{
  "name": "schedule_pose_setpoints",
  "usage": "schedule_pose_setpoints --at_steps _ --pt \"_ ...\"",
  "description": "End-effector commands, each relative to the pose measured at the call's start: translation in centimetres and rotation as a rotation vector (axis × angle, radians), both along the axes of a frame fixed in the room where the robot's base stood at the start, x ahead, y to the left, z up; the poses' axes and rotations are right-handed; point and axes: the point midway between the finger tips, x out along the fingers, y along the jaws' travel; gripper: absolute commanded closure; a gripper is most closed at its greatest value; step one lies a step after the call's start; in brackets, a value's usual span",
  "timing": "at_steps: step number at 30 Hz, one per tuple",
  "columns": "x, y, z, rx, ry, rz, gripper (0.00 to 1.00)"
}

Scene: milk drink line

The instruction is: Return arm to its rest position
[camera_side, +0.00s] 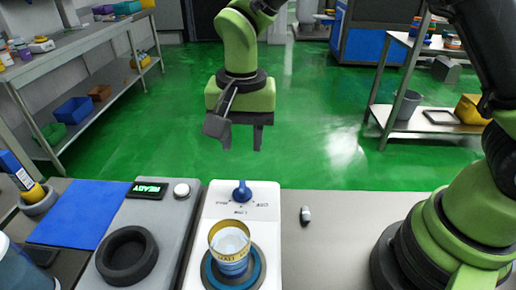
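My gripper (240,137) hangs from the green arm above and beyond the work table's far edge, over the green floor in this view. Its two dark fingers point down with a gap between them, and nothing shows in it. A cup (230,252) with a yellow rim and a blue lower part stands upright on the round blue-and-dark plate (257,274) of a white machine (271,222). The cup holds something pale. A blue knob (242,190) stands on the machine behind the cup. My gripper is apart from all of these.
Left of the machine is a grey unit with a black ring (127,256), a display reading READY (148,190) and a white button (181,190). A blue mat (78,213) lies further left. A small grey object (305,215) lies right of the machine on mostly bare table.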

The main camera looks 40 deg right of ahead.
Motion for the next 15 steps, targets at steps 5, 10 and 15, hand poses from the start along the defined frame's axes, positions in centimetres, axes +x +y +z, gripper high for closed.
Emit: schedule_pose_setpoints --at_steps 5,10,15 --pt "-1.8 -2.7 5.9 0.059 -0.109 0.060 0.61" --pt "-5.3 -5.6 10.8 0.096 -0.244 0.148 0.61" --pt "-9.8 -8.0 13.9 0.099 -0.390 0.235 0.61"
